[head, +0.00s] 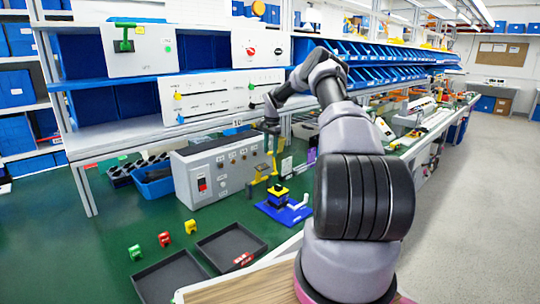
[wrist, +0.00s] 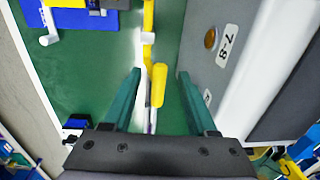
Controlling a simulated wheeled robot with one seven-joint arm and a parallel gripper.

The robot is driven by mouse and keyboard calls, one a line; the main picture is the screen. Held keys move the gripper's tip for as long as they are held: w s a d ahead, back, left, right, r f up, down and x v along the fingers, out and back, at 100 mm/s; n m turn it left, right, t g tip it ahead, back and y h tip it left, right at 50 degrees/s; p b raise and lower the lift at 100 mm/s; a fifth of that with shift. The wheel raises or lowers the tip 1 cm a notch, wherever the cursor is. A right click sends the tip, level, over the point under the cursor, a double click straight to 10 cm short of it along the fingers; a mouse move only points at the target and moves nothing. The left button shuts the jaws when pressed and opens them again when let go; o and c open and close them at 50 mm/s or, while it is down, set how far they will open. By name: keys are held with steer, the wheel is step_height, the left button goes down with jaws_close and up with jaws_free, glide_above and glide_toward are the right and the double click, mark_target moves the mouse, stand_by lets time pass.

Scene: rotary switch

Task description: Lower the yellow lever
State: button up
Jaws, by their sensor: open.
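The yellow lever (wrist: 158,85) shows in the wrist view as a short rounded handle below a yellow and white upright part (wrist: 148,30). In the head view a yellow piece (head: 261,170) stands at the front right of the grey control box. My gripper (wrist: 157,73) is open, with one teal finger on each side of the lever. I see a gap between the lever and each finger, so neither appears to touch it. In the head view my gripper (head: 273,146) is above the yellow piece, beside the box; its contact there is too small to tell.
The grey control box (head: 212,183) stands close by; its labelled face (wrist: 222,50) is just right of my gripper in the wrist view. A blue base with a yellow and black part (head: 285,208) is in front. Black trays (head: 232,245) lie at the front left. Shelf panels stand behind.

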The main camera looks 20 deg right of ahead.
steer(key=shift+f, duration=1.2)
jaws_close()
stand_by(0.6)
